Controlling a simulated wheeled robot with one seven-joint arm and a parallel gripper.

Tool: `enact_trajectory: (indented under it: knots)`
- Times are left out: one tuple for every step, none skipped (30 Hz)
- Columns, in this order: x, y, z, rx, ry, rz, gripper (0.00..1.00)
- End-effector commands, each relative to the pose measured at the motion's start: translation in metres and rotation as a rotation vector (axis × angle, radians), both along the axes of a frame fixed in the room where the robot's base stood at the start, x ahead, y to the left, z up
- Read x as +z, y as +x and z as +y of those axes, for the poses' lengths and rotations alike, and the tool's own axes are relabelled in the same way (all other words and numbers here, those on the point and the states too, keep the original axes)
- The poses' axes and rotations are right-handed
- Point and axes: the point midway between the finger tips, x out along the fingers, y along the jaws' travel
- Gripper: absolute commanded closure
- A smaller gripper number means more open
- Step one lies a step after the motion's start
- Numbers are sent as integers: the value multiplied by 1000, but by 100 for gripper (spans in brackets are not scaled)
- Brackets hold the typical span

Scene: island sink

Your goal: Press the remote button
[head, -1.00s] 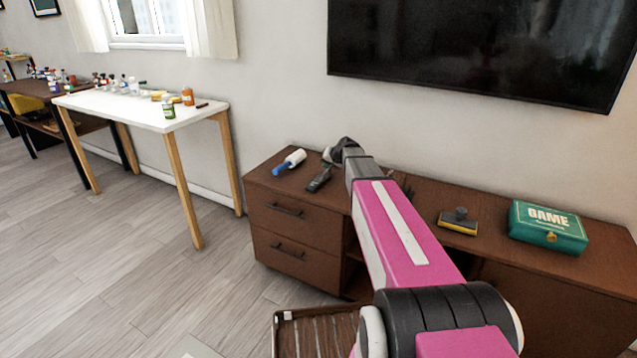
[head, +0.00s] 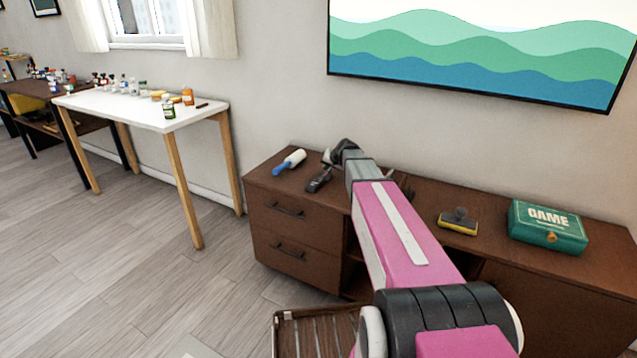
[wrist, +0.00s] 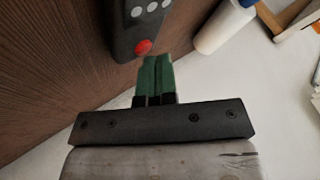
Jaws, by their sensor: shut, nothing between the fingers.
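The dark remote (head: 319,180) lies on the brown cabinet (head: 290,237), near its left end. In the wrist view, the remote (wrist: 124,38) shows at the top, with a red button (wrist: 143,46) at its near end and several grey buttons beyond. My gripper (wrist: 157,60) is shut and empty, its green fingertips together just below the red button in the picture. I cannot tell whether they touch the remote. In the head view, my gripper is mostly hidden by my arm. The wall screen (head: 480,50) is lit with green and blue waves.
A white roller with a blue handle (head: 289,162) lies left of the remote. A yellow and grey sponge brush (head: 458,222) and a green game box (head: 547,228) sit farther right on the cabinet. A white table (head: 140,108) with bottles stands at the left.

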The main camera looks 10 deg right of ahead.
Motion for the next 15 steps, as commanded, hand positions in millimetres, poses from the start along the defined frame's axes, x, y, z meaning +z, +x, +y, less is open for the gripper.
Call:
enact_trajectory:
  knots:
    - [1, 0, 0, 0, 0, 0, 100]
    - [2, 0, 0, 0, 0, 0, 100]
    - [4, 0, 0, 0, 0, 0, 100]
    - [5, 0, 0, 1, 0, 1, 100]
    - [6, 0, 0, 1, 0, 1, 100]
    - [8, 0, 0, 1, 0, 1, 100]
    - [9, 0, 0, 1, 0, 1, 100]
    - [10, 0, 0, 1, 0, 1, 100]
    - [10, 0, 0, 0, 1, 1, 100]
    - [10, 0, 0, 0, 1, 1, 100]
    - [10, 0, 0, 0, 1, 1, 100]
    - [10, 0, 0, 0, 1, 1, 100]
    - [10, 0, 0, 0, 1, 1, 100]
    - [10, 0, 0, 0, 1, 1, 100]
    - [10, 0, 0, 1, 0, 1, 100]
